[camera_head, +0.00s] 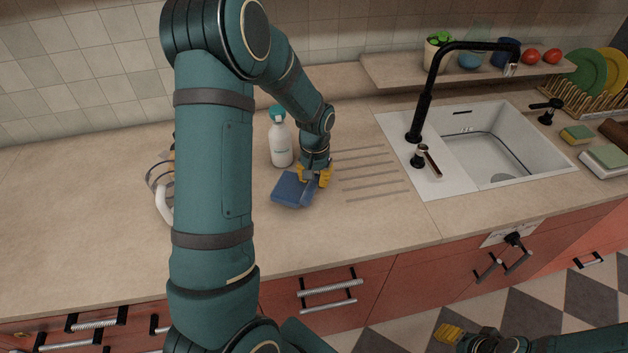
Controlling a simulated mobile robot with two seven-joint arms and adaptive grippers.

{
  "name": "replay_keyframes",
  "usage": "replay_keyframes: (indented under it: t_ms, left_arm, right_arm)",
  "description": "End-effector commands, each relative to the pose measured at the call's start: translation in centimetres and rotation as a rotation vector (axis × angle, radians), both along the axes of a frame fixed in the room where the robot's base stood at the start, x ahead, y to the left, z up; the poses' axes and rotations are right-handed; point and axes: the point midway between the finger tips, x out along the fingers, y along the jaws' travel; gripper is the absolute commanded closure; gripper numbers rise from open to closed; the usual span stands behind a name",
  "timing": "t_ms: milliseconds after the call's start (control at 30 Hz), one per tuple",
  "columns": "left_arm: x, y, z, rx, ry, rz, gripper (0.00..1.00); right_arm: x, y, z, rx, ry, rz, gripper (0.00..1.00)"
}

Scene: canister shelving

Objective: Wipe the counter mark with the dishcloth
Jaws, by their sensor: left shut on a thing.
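A folded blue dishcloth (291,189) lies on the beige counter (80,215), in front of a white spray bottle. My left gripper (316,183), with yellow fingers, points down at the cloth's right side and is shut on it. Part of the cloth rises beside the fingers. I cannot make out a counter mark; my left arm and the cloth hide part of the counter. My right gripper (449,333) is low at the bottom right, away from the counter, with a yellow fingertip showing; its opening is unclear.
The white spray bottle (281,143) with a teal top stands just behind the cloth. Drain grooves (370,175) and the sink (500,150) with a black faucet (425,100) lie to the right. A white, curved object (162,203) is partly hidden behind my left arm. The counter's left is clear.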

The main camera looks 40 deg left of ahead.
Motion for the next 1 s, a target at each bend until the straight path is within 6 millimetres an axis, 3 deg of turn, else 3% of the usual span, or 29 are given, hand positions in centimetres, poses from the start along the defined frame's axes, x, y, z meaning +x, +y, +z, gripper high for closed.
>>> replay_keyframes:
  t_ms: [500, 867, 1000]
  left_arm:
    - [0.6, 0.1, 4.6, 0.002, -0.002, -0.001, 1.0]
    - [0.6, 0.0, 4.6, 0.0, -0.001, -0.003, 1.0]
    - [0.7, -2.1, 3.6, -0.002, 0.002, -0.038, 1.0]
  right_arm:
    - [-0.1, -0.1, 3.5, 0.006, -0.001, 0.002, 0.52]
    - [-0.1, -0.1, 3.4, 0.006, -0.001, 0.003, 0.52]
    - [0.0, -0.1, 2.8, 0.005, -0.002, 0.003, 0.52]
